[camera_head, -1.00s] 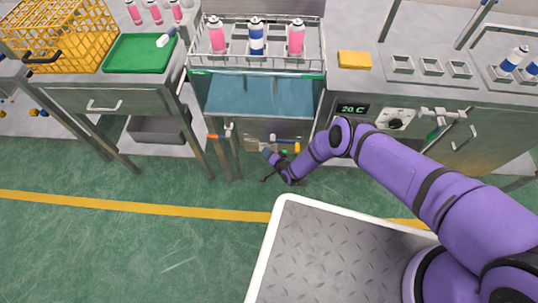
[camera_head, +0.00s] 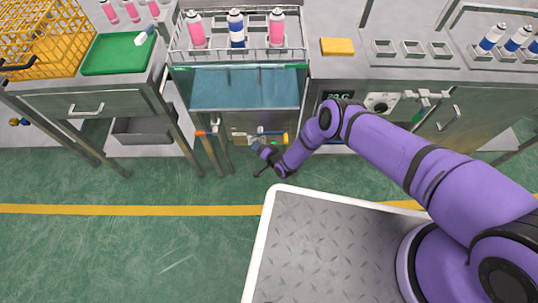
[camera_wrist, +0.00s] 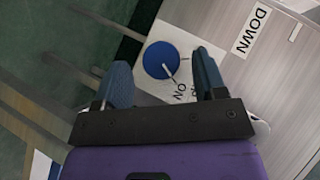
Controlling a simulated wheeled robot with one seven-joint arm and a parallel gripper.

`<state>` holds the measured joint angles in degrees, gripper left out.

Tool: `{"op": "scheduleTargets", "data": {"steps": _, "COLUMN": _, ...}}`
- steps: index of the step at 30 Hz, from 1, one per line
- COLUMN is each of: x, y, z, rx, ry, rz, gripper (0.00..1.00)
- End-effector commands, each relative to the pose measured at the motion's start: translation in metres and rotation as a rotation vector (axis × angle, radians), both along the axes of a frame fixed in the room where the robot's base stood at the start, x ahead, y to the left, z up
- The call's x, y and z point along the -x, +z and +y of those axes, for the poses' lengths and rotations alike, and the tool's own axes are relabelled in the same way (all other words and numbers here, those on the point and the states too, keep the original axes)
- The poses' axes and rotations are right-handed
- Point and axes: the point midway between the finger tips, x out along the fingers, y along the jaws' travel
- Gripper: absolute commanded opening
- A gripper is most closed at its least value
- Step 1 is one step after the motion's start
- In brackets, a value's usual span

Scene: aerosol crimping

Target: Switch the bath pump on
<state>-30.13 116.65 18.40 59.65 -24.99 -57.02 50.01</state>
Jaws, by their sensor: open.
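In the wrist view a round blue knob (camera_wrist: 157,55) sits on a pale plate marked ON. A thin pale bar runs from its middle toward the lower right, on the side of the ON lettering. Other lettering beside ON is partly hidden by the right finger. My gripper (camera_wrist: 162,62) is open, with one finger on each side of the knob in the picture; I see no contact. In the head view my gripper (camera_head: 262,162) is low in front of the bath (camera_head: 245,88). The knob cannot be made out there.
A DOWN label (camera_wrist: 251,30) is on the metal front. A wire rack (camera_head: 300,50) with several cans stands above the bath. A temperature display (camera_head: 338,96) is at right. Table legs stand left; floor in front is clear.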

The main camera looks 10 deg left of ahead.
Motion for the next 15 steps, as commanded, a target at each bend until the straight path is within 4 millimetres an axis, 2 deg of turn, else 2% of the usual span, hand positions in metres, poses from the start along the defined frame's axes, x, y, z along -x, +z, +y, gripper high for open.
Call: {"op": "scheduleTargets", "data": {"steps": 15, "x": 0.042, "y": 0.030, "z": -0.057, "rx": 0.000, "ry": -0.002, "rz": 0.001, "gripper": 0.65}}
